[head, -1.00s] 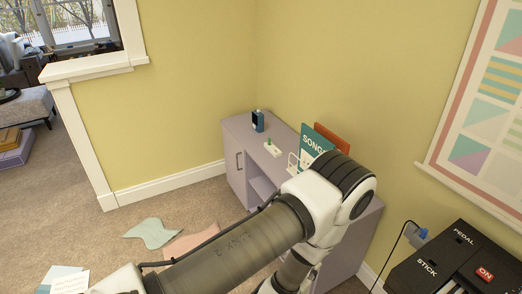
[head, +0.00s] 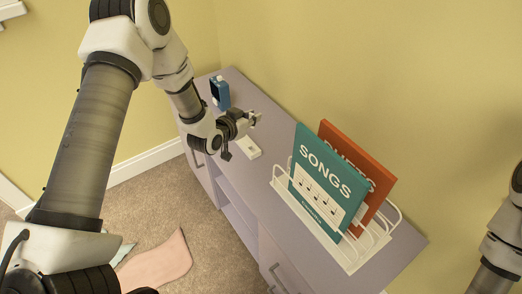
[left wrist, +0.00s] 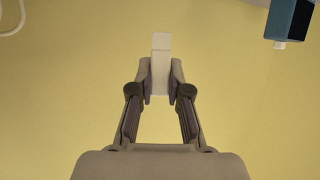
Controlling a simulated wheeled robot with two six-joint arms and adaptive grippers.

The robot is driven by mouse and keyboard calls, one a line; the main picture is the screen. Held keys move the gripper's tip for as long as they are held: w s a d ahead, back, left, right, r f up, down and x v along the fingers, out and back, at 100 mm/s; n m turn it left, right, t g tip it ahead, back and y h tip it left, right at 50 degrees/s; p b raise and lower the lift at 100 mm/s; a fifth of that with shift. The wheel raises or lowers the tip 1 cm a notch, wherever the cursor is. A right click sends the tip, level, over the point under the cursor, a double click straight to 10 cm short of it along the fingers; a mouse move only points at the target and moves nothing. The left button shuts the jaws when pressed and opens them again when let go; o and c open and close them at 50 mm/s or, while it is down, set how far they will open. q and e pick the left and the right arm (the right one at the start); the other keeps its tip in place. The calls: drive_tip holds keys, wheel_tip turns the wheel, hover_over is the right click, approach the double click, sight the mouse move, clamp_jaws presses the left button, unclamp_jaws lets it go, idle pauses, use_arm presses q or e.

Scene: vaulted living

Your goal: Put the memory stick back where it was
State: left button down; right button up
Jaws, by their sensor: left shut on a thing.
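My left gripper (head: 255,117) is above the purple-grey desk, near its left end. In the left wrist view, the left gripper (left wrist: 160,78) is shut on a small pale stick, the memory stick (left wrist: 160,45), whose whiter end points away from the fingers. A small white block (head: 247,148) lies on the desk just below the gripper, partly hidden by it. A blue device (head: 220,94) with a white part on top stands on the desk left of the gripper; the blue device (left wrist: 290,18) also shows in the left wrist view. My right gripper is out of view.
A white wire rack (head: 347,262) holding a teal SONGS book (head: 325,185) and an orange book (head: 362,160) stands on the desk to the right. Yellow wall is behind the desk. Paper sheets (head: 155,262) lie on the carpet.

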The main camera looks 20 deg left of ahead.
use_arm(q)
drive_tip(key=shift+w+a+f, duration=0.1)
drive_tip(key=shift+w+f, duration=0.05)
drive_tip(key=shift+f, duration=0.25)
wheel_tip(320, 180, down, 9)
drive_tip(key=shift+a+r+b, duration=0.1)
drive_tip(key=shift+b, duration=0.2)
drive_tip(key=shift+f+b, duration=0.3)
drive_tip(key=c, duration=1.1)
unclamp_jaws()
drive_tip(key=shift+c, duration=0.2)
drive_tip(key=shift+r, duration=0.1)
